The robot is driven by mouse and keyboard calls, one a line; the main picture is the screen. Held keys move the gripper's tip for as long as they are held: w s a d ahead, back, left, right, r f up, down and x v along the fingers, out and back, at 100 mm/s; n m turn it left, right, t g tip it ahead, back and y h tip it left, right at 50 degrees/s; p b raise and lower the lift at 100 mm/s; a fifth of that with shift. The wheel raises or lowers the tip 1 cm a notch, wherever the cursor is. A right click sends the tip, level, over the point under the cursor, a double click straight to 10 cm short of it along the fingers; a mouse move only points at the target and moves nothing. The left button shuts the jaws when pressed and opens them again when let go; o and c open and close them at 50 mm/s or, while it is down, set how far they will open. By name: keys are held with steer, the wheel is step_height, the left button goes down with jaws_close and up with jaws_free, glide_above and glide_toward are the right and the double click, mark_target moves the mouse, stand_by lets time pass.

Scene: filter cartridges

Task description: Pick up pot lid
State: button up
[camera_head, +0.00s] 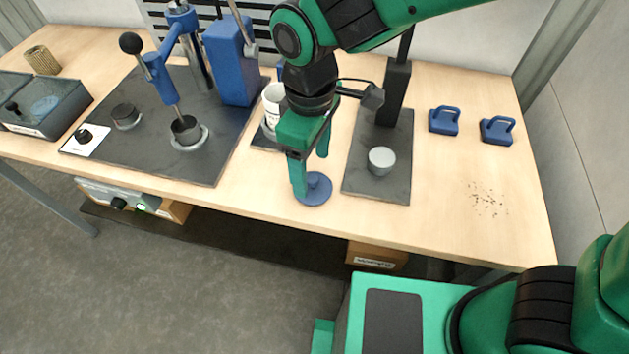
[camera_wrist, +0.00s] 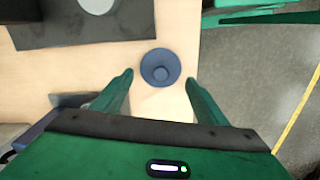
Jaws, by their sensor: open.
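The pot lid (camera_head: 316,190) is a round blue disc with a raised knob, lying on the wooden table near its front edge. It also shows in the wrist view (camera_wrist: 160,67), flat and seen from above. My gripper (camera_head: 312,175) is open above the lid, fingers pointing down. In the wrist view my gripper (camera_wrist: 160,80) has one green finger on each side of the lid, with bare table showing between. Nothing is held. In the head view a finger hides part of the lid.
A dark slab with a grey cup (camera_head: 381,160) and a black post (camera_head: 394,90) stands to the right. A white mug (camera_head: 273,103) is behind the gripper. A blue press (camera_head: 229,62) stands on a dark mat at left. Two blue handled blocks (camera_head: 444,121) sit at right.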

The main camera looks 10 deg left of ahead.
mark_target(312, 177)
step_height(312, 177, down, 5)
steer(key=shift+r, duration=0.1)
steer(key=shift+c, duration=0.3)
steer(key=c, duration=0.6)
steer(key=shift+c, duration=0.2)
steer(key=shift+r, duration=0.1)
